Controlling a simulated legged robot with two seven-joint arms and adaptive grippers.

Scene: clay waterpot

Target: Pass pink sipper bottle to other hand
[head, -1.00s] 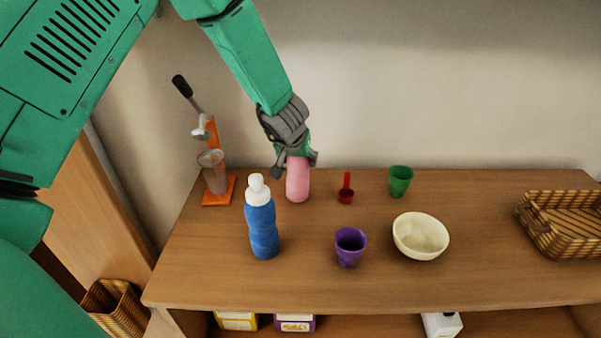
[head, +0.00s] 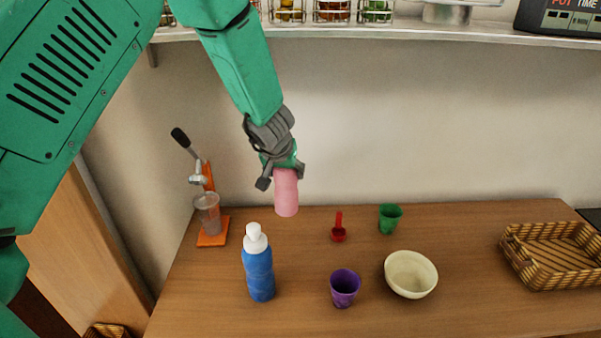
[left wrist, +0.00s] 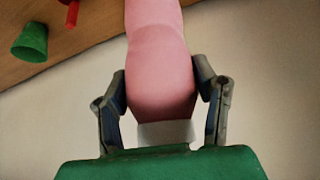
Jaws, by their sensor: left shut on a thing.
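The pink sipper bottle (head: 286,194) hangs from my left gripper (head: 282,172) in the head view, roughly upright, and looks raised off the wooden table. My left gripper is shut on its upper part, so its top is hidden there. In the left wrist view the pink bottle (left wrist: 160,75) sits between the two fingers of my left gripper (left wrist: 162,88), with a pale band at its near end. My right gripper is in neither view.
On the table (head: 450,245) stand a blue bottle (head: 259,272), a purple cup (head: 344,287), a cream bowl (head: 411,275), a red scoop (head: 338,233), a green cup (head: 389,219) and an orange juicer (head: 212,226). A wicker basket (head: 535,265) is at right. A shelf (head: 400,32) runs above.

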